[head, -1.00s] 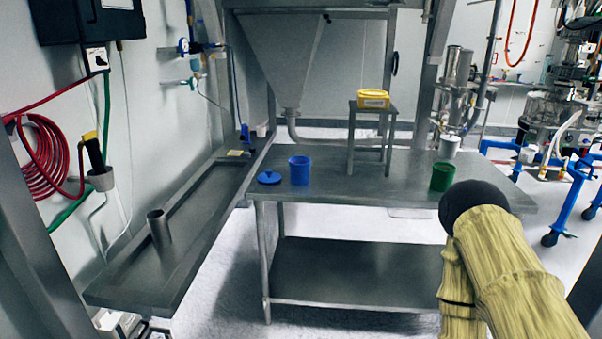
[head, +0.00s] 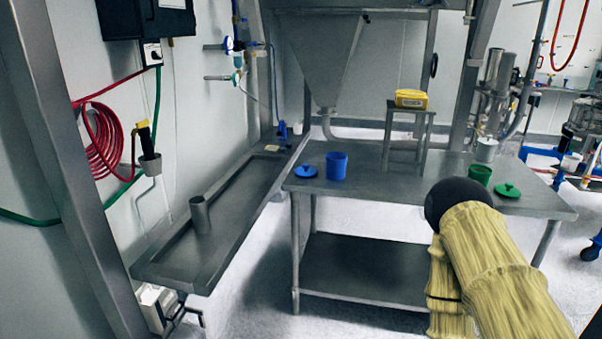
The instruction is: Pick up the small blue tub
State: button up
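The small blue tub (head: 337,167) stands upright and open-topped on the left part of the steel table (head: 420,198) in the head view. A flat blue lid (head: 306,171) with a knob lies on the table just left of it. My arm, in a yellowish cover with a dark rounded end, reaches in from the lower right, in front of the table and well right of the tub. My gripper's fingers do not show.
A green tub (head: 479,175) and green lid (head: 507,190) are at the table's right, partly behind my arm. A small stand (head: 425,114) carries a yellow box (head: 411,98). A long steel trough (head: 165,262) with an upright metal cylinder (head: 200,214) runs along the left.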

aim_at(336, 166)
jog(key=z, duration=0.05)
jog(key=k, duration=0.25)
jog(key=u, duration=1.35)
jog(key=i, duration=1.4)
jog(key=z, duration=0.6)
jog(key=i, duration=0.8)
jog(key=z, duration=0.9)
